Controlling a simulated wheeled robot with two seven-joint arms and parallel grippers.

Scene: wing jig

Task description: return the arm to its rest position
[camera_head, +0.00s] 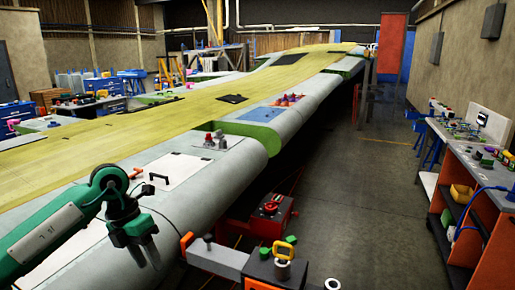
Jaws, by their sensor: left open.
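My left arm (55,235) is green and comes in from the lower left. Its gripper (141,264) hangs fingers down, with the two dark green fingers apart and nothing seen between them. It is in front of the near side of the long wing (240,130), close to the wing's edge in the picture. Whether it touches the wing I cannot tell. My right gripper does not show.
A white panel with a black handle (159,178) lies on the wing near my gripper. Red equipment (268,222) and a grey bar (218,258) stand below the wing edge. A cluttered workbench (465,155) lines the right wall. The floor (370,190) between is clear.

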